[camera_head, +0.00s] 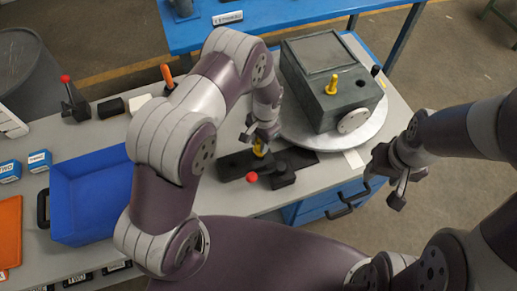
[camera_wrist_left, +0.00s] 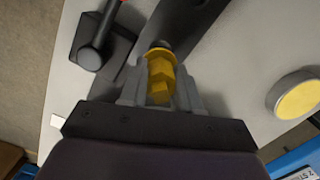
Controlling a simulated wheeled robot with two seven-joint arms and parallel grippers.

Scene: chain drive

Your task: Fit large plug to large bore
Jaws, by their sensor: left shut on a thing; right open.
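My left gripper (camera_head: 259,135) is shut on a yellow plug (camera_head: 260,149). In the left wrist view the plug (camera_wrist_left: 159,80) shows a stepped hex head and a round flange between the fingers (camera_wrist_left: 160,90). The plug is over a black plate (camera_head: 233,166); whether it touches the plate I cannot tell. The dark grey housing (camera_head: 306,85) stands on a round turntable. Another yellow plug (camera_head: 331,83) stands upright on its top, and a small dark opening (camera_head: 361,83) shows beside it. Which bore is large I cannot tell. My right gripper (camera_head: 399,187) is open and empty beyond the table's right edge.
A red-knobbed lever block (camera_head: 282,179) sits beside the plate. The turntable (camera_head: 370,130) takes up the table's right end. A blue bin (camera_head: 92,195) lies at left. A round yellow-topped thing (camera_wrist_left: 297,96) shows at right in the left wrist view.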

